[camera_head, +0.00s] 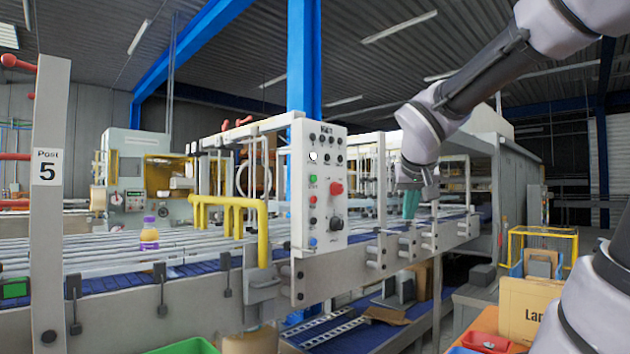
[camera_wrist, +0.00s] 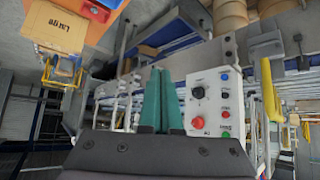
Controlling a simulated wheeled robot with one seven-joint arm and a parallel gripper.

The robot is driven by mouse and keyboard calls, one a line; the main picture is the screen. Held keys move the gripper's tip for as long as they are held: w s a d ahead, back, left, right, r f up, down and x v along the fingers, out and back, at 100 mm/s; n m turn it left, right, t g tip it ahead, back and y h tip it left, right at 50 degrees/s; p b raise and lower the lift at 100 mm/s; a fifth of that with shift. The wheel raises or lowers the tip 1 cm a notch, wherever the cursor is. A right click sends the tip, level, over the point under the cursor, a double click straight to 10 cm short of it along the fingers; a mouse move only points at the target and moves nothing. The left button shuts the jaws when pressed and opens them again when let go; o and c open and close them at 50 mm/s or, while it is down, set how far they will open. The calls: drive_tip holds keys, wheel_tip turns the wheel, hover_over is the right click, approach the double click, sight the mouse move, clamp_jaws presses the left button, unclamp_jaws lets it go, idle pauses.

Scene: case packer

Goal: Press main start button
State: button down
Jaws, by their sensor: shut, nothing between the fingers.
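The control panel (camera_head: 321,215) is a tall white box face on the machine's front, left of my gripper. Labels are too small to read. My gripper (camera_head: 410,204) hangs right of the panel, apart from it, shut and empty. In the wrist view its teal fingers (camera_wrist: 163,98) are beside the inverted panel (camera_wrist: 207,111); the green button (camera_wrist: 226,135) shows there too.
A yellow pipe guard (camera_head: 263,235) stands left of the panel. A conveyor with a purple-capped bottle (camera_head: 149,234) runs to the left. Rail brackets (camera_head: 376,250) project below my gripper. A "Large" box (camera_head: 526,308) is at lower right. A "Post 5" post (camera_head: 47,200) is at far left.

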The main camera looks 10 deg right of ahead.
sight(314, 179)
drive_tip(key=w+a+r+n+t, duration=0.2)
drive_tip(key=w+a+r, duration=0.1)
drive_tip(key=w, duration=0.4)
drive_tip(key=w+a+r+n+t, duration=0.2)
drive_tip(key=w+a, duration=0.1)
drive_tip(key=w, duration=0.5)
drive_tip(key=w+a+r+n+t, duration=0.1)
drive_tip(key=w+a+r+n, duration=0.2)
drive_tip(key=w, duration=0.5)
drive_tip(key=shift+w+a+r+t+y, duration=0.2)
drive_tip(key=shift+r+t+y, duration=0.1)
drive_tip(key=shift+t, duration=0.1)
drive_tip(key=shift+w+a, duration=0.85)
drive_tip(key=shift+w, duration=0.3)
drive_tip(key=shift+w+a, duration=0.85)
drive_tip(key=shift+w, duration=0.35)
drive_tip(key=shift+w+a, duration=0.85)
drive_tip(key=shift+w, duration=0.3)
drive_tip(key=shift+w+a, duration=0.25)
drive_tip(key=shift+w, duration=0.1)
